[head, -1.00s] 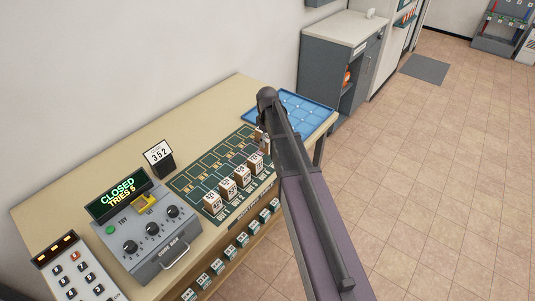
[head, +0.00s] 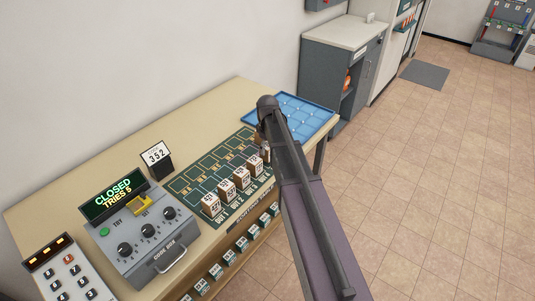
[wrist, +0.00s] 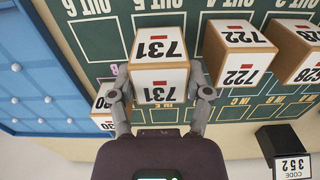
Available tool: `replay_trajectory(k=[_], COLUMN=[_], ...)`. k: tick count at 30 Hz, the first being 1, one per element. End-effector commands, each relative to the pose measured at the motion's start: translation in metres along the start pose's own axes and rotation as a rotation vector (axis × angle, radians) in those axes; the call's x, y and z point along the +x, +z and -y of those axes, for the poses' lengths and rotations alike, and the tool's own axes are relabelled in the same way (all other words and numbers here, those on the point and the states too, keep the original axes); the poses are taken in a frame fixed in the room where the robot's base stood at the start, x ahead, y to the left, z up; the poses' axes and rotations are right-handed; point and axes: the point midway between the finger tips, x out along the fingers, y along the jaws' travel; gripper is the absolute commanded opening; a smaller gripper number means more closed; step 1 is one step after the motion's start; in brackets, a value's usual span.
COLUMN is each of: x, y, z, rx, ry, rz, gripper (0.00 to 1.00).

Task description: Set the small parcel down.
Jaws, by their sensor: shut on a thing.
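In the wrist view, my gripper (wrist: 163,91) is shut on a small parcel, a box with brown sides and white labels reading 731 (wrist: 158,48). One finger is at each side of it. The parcel is over the green mat (wrist: 100,42), close to the OUT 5 and OUT 6 lettering; I cannot tell whether it touches the mat. Another parcel reading 722 (wrist: 236,52) stands to its right, apart from it. In the head view, my arm hides most of the gripper and the held parcel.
More parcels stand in a row on the mat (head: 240,178). A parcel (wrist: 103,104) is partly hidden behind my left finger. A blue tray (head: 318,110) lies at the table's far end. The code box (head: 152,243) reads CLOSED, TRIES 5; a card (head: 156,153) reads 352.

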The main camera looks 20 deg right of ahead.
Motion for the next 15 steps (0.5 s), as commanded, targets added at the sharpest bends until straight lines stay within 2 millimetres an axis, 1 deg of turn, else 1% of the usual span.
replay_trajectory(k=[1,4,15], x=[0.0084,0.0134,0.0145], y=[0.0,0.0,0.0], z=[0.0001,0.0,0.0], rx=[0.0,0.0,0.0], ry=[0.0,0.0,0.0], rz=[0.0,0.0,0.0], gripper=[0.11,0.11,0.11])
